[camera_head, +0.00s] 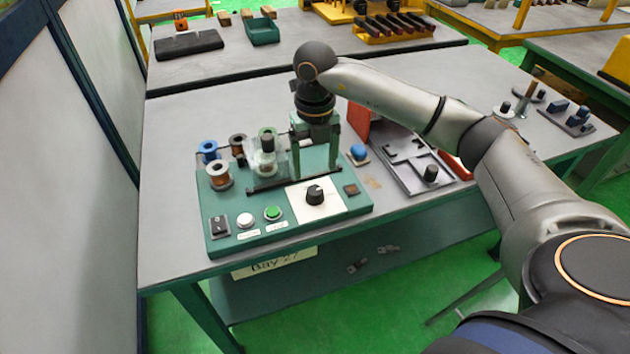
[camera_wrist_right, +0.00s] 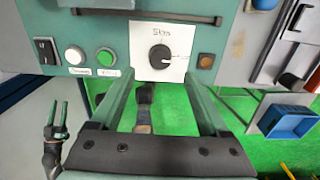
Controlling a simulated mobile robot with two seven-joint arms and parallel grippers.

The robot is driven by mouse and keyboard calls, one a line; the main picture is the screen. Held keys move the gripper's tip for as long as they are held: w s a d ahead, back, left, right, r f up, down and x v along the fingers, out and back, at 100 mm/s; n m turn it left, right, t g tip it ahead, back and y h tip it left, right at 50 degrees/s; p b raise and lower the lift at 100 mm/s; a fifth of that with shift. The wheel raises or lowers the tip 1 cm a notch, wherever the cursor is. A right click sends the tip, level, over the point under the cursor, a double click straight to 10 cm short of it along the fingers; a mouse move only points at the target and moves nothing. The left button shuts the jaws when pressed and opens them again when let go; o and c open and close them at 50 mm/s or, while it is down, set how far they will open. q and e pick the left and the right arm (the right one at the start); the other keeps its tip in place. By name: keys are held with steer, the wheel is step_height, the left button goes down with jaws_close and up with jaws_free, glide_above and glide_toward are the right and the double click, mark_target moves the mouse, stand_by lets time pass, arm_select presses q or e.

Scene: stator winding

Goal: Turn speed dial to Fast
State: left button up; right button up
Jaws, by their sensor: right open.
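The speed dial (camera_head: 314,194) is a black round knob on a white plate (camera_head: 331,211) at the front right of the green control panel. In the right wrist view the dial (camera_wrist_right: 160,57) lies just beyond the fingertips, with its marker line toward the right of the picture. Small lettering above it is too blurred to read surely. My right gripper (camera_head: 315,172) points down, open and empty, above and slightly behind the dial; its fingers (camera_wrist_right: 157,88) do not touch the knob. My left gripper (camera_wrist_right: 58,106) shows only in the right wrist view, far left, its fingers apart and empty.
A black switch (camera_head: 219,225), a white button (camera_head: 245,220) and a green button (camera_head: 272,213) sit left of the dial, an orange-brown square (camera_head: 351,190) right of it. Wire spools (camera_head: 219,176) and a clear guard stand behind. A grey tray (camera_head: 405,165) lies to the right.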

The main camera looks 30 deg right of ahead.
step_height(320, 180, up, 6)
steer(key=shift+f, duration=0.25)
stand_by(0.4)
